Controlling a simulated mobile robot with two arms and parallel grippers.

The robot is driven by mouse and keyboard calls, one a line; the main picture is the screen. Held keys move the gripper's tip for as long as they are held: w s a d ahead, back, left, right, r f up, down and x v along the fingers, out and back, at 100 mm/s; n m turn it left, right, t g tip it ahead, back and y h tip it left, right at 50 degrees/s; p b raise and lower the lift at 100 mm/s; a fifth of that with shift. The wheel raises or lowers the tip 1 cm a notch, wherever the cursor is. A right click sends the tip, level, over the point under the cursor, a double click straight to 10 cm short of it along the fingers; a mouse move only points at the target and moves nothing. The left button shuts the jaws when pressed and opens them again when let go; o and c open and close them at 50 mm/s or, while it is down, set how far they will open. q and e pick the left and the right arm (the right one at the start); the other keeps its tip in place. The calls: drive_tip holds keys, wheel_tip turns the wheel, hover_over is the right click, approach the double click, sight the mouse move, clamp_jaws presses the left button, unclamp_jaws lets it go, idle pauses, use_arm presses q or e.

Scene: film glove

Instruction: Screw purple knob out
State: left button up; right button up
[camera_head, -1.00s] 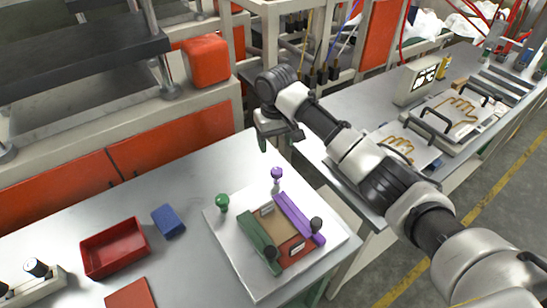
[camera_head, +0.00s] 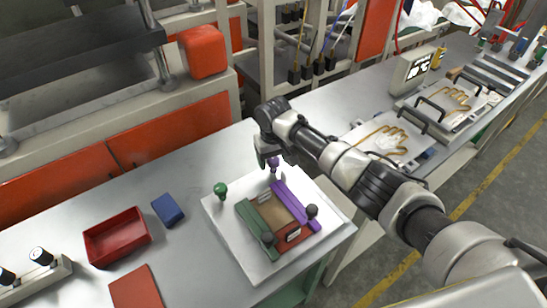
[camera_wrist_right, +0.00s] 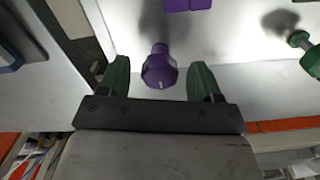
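The purple knob (camera_head: 273,162) stands upright at the back corner of the white plate (camera_head: 219,232), partly hidden by my right gripper in the head view. In the right wrist view the purple knob (camera_wrist_right: 159,68) lies between the two green fingers of my right gripper (camera_wrist_right: 159,80), which are open with gaps on both sides. The purple bar (camera_head: 292,204) lies on the plate in front of the knob. The green knob (camera_head: 220,189) stands at the plate's left, with the green bar (camera_head: 259,226) near it. My left gripper is not in view.
A red tray (camera_head: 117,238) and a blue block (camera_head: 168,209) are on the table left of the plate. A red flat piece (camera_head: 135,288) lies at the front. Glove forms (camera_head: 385,139) are on the bench at right. An orange box (camera_head: 203,52) stands behind.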

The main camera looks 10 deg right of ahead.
drive_tip(key=c, duration=0.9)
drive_tip(key=shift+r+n, duration=0.1)
drive_tip(key=shift+n, duration=0.3)
drive_tip(key=n+p, duration=0.1)
drive_tip(key=n, duration=0.1)
drive_tip(key=shift+n, duration=0.4)
drive_tip(key=n+p, duration=0.1)
drive_tip(key=n, duration=1.3)
drive_tip(key=shift+n, duration=0.4)
